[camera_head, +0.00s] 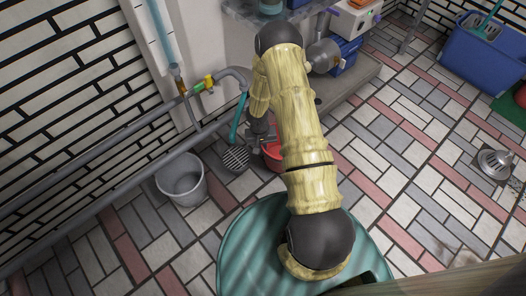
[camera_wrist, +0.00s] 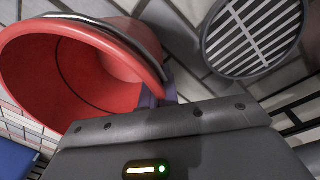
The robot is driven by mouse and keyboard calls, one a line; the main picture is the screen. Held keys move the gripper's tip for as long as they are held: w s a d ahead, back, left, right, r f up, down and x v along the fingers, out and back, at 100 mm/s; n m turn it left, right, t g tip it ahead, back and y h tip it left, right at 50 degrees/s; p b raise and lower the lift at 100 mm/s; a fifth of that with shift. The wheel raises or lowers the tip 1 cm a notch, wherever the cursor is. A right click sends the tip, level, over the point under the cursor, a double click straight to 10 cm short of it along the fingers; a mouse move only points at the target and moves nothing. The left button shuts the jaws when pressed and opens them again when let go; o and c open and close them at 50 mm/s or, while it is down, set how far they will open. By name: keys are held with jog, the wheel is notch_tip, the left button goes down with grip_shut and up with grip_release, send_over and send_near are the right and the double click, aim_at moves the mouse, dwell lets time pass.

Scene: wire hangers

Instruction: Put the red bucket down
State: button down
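The red bucket (camera_head: 272,153) shows in the head view just below my gripper (camera_head: 262,138), partly hidden by my arm. In the wrist view the bucket (camera_wrist: 75,75) fills the upper left, with its open mouth and a grey band along its rim in sight. The rim side of the bucket meets the front of my gripper, which appears shut on it. The fingertips are mostly hidden by the gripper body. I cannot tell from these views how far the bucket's bottom is from the floor.
A round floor grate (camera_head: 236,158) lies left of the bucket; it also shows in the wrist view (camera_wrist: 254,36). A grey bucket (camera_head: 181,178) stands by the wall pipes (camera_head: 95,202). A pump (camera_head: 335,55) sits on a ledge behind. Tiled floor at right is largely clear.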

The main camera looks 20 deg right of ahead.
notch_tip(320, 180, down, 4)
jog(key=shift+r+b, duration=0.25)
jog(key=shift+b, duration=0.65)
jog(key=shift+w, duration=0.1)
jog(key=shift+a, duration=0.15)
jog(key=c, duration=1.7)
grip_release()
jog(key=shift+f, duration=0.1)
jog(key=shift+s+d, duration=0.2)
jog(key=shift+d, duration=0.05)
jog(key=r+p, duration=0.2)
jog(key=r, duration=0.2)
jog(key=a+r+p, duration=0.1)
jog(key=r+p, duration=0.1)
jog(key=r, duration=0.2)
jog(key=r+p, duration=0.2)
jog(key=r, duration=0.2)
jog(key=shift+w+a+r+p, duration=0.1)
jog(key=shift+w+a+p, duration=0.1)
jog(key=shift+p, duration=0.1)
jog(key=shift+r, duration=0.1)
